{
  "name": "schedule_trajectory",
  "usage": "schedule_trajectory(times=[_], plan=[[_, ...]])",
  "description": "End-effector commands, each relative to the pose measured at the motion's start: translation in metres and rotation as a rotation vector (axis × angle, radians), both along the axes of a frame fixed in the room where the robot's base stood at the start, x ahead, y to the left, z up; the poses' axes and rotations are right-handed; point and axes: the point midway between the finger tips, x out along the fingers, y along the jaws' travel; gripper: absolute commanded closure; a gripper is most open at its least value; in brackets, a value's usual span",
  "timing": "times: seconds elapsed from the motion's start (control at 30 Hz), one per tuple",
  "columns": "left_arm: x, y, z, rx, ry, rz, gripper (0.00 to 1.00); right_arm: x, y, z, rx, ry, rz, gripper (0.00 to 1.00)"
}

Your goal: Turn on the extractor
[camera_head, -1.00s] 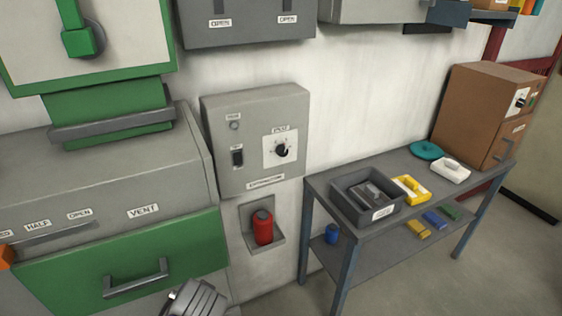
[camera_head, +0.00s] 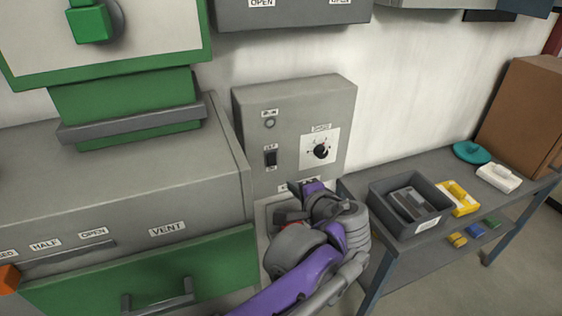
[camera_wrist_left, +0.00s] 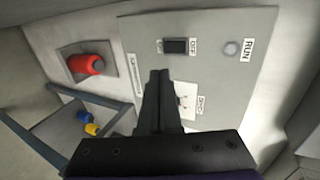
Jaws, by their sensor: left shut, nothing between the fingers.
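The grey extractor control box (camera_head: 290,100) is on the wall in the head view. It carries a RUN lamp (camera_head: 270,123), a black rocker switch (camera_head: 271,157) and a speed knob (camera_head: 320,151). The lamp looks unlit; I cannot tell the rocker's position. My left gripper (camera_head: 310,188) is in front of the box's lower edge, covering part of its name label. In the left wrist view my left gripper (camera_wrist_left: 158,76) is shut and empty, its tips just below the rocker switch (camera_wrist_left: 175,46) in the picture. The fingers partly hide the speed dial (camera_wrist_left: 186,102). My right gripper is not in view.
A red cylinder (camera_wrist_left: 86,65) sits in a wall bracket below the box. A grey cabinet with a green drawer (camera_head: 150,275) stands on the left. A grey table (camera_head: 430,235) with a dark bin (camera_head: 380,205) stands on the right.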

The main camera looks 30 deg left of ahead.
Motion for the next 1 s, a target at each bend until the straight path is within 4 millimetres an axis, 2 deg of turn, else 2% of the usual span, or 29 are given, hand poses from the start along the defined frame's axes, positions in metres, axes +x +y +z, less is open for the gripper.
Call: schedule_trajectory(times=[0.53, 0.67, 1.0], plan=[[0.006, 0.005, -0.001, 0.009, -0.002, 0.0, 1.0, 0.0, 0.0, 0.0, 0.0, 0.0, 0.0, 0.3], [0.017, 0.019, -0.008, 0.009, -0.002, 0.002, 1.0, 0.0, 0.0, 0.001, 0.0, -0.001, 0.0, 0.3], [0.06, 0.069, -0.038, 0.009, -0.002, 0.002, 1.0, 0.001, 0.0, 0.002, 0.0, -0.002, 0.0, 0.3]])
